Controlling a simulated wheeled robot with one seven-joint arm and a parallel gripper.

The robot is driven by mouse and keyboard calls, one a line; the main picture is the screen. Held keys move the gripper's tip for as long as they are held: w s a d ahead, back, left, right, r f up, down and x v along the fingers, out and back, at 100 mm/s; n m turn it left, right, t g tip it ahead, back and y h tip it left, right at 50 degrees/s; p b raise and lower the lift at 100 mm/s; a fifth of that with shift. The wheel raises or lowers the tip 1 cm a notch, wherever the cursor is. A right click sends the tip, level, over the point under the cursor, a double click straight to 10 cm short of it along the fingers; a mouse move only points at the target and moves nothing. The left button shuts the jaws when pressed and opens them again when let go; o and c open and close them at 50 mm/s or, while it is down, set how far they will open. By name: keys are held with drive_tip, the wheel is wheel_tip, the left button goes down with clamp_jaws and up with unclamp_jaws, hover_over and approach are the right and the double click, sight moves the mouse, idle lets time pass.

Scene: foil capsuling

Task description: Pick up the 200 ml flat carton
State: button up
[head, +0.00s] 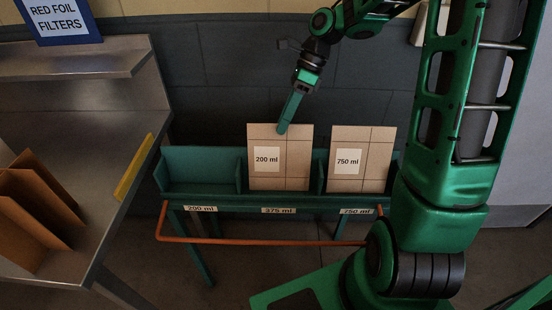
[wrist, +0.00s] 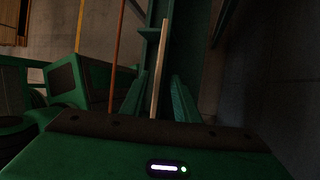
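The 200 ml flat carton (head: 296,160) is a tan sheet with a white "200 ml" label. It stands upright in the middle compartment of the green rack, above the "375 ml" tag. My gripper (head: 284,127) points down at its top edge, a little right of the carton's top left corner. In the wrist view the carton (wrist: 160,65) shows edge-on as a thin pale strip between the two green fingers (wrist: 162,85). A gap shows on its right side, and the left finger is closer. The fingers are open; whether one touches the carton is unclear.
A 750 ml flat carton (head: 377,160) stands in the right compartment. The left compartment of the rack (head: 200,170), tagged "200 ml", is empty. An orange rail (head: 235,241) runs along the front. A metal bench (head: 95,150) with brown cartons (head: 30,215) stands at the left.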

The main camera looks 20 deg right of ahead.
sight(273, 148)
drive_tip(key=x, duration=0.3)
drive_tip(key=shift+s+a+f, duration=0.15)
drive_tip(key=shift+f, duration=0.15)
drive_tip(key=shift+f, duration=0.25)
idle(0.4)
clamp_jaws()
drive_tip(key=shift+w+d, duration=0.2)
idle(1.2)
